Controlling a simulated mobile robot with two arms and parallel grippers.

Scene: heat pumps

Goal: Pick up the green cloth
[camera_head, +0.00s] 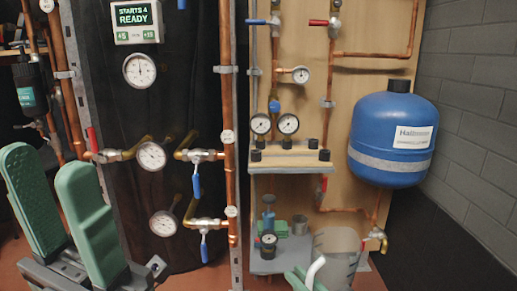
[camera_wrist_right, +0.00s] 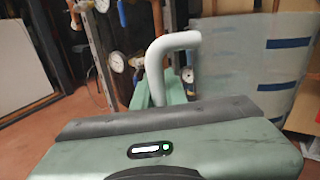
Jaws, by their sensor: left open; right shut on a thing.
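The green cloth (camera_head: 280,228) appears as a small green patch on the low grey shelf, partly hidden by a blue hand pump (camera_head: 268,222). My left gripper (camera_head: 47,162) is open and empty at the far left, well apart from the cloth. My right gripper (camera_head: 304,281) is shut on the pale handle (camera_head: 315,270) of a clear jug (camera_head: 338,250), in front of and below the cloth. The right wrist view shows the handle (camera_wrist_right: 156,70) rising from between the fingers, with the clear, blue-banded jug (camera_wrist_right: 245,70) beyond.
A metal cup (camera_head: 300,225) and a dial gauge (camera_head: 268,241) are on the low shelf. Copper pipes with valves and gauges stand left of it. A blue tank (camera_head: 392,138) hangs at right. An upper shelf (camera_head: 290,160) with two gauges sits above the cloth.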

